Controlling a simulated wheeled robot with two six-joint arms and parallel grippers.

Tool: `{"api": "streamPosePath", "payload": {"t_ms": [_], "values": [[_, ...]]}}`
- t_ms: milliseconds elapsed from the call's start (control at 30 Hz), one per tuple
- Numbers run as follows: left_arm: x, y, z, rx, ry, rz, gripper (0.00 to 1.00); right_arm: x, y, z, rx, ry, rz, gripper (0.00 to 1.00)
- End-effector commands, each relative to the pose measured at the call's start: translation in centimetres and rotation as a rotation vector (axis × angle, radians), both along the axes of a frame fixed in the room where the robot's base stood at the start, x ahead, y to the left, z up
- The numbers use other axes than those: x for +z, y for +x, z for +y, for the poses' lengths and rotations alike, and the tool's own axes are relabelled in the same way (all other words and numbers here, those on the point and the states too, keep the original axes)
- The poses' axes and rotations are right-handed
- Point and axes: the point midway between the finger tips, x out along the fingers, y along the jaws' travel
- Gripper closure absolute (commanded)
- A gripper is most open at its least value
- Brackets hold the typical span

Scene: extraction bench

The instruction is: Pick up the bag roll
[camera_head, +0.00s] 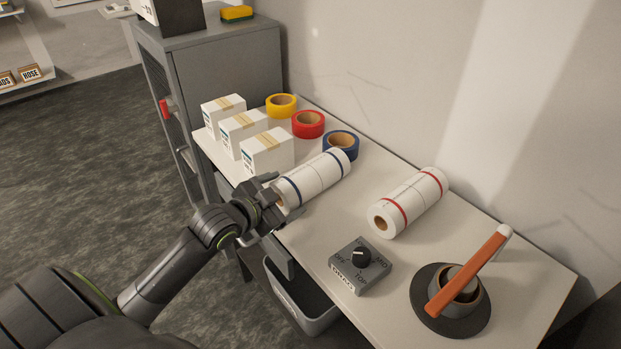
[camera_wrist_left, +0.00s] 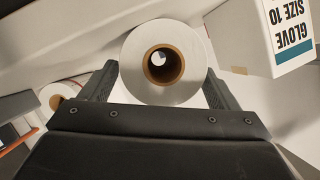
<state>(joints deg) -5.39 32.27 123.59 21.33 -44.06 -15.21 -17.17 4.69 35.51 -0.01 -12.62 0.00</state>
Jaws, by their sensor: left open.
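A white bag roll with blue bands (camera_head: 314,177) lies on the bench. A second white roll with red bands (camera_head: 409,201) lies to its right. My left gripper (camera_head: 272,197) is at the near end of the blue-banded roll. In the left wrist view the blue-banded roll's round end (camera_wrist_left: 190,84), with its brown core, shows between the open fingers. I cannot tell whether the fingers touch it. The red-banded roll's end (camera_wrist_left: 52,97) shows at the left of that view. My right gripper is not in view.
White glove boxes (camera_head: 267,152) and yellow, red and blue tape rolls (camera_head: 308,124) stand behind the blue-banded roll. A grey dial box (camera_head: 345,279) and an orange-handled tool on a round dark base (camera_head: 424,311) are at the right. A grey bin (camera_head: 321,324) is below the bench edge.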

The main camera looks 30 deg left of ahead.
Motion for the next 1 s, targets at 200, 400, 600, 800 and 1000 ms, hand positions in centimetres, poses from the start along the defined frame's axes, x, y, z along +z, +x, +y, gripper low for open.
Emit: {"api": "streamPosePath", "payload": {"t_ms": [200,400,600,800,1000], "values": [[-0.5,3.0,-0.4,0.002,-0.004,-0.001,0.17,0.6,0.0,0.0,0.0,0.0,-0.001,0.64],[-0.9,3.7,-0.5,0.001,-0.001,0.0,0.17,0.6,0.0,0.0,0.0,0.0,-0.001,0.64],[-0.9,3.7,-0.5,0.001,-0.001,0.0,0.22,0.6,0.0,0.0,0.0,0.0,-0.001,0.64],[-0.9,3.7,-0.5,0.001,-0.001,0.0,0.49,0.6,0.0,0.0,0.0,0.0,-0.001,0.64],[-0.8,3.7,-0.5,0.001,-0.001,-0.003,0.6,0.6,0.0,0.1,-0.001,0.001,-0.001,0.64]]}}
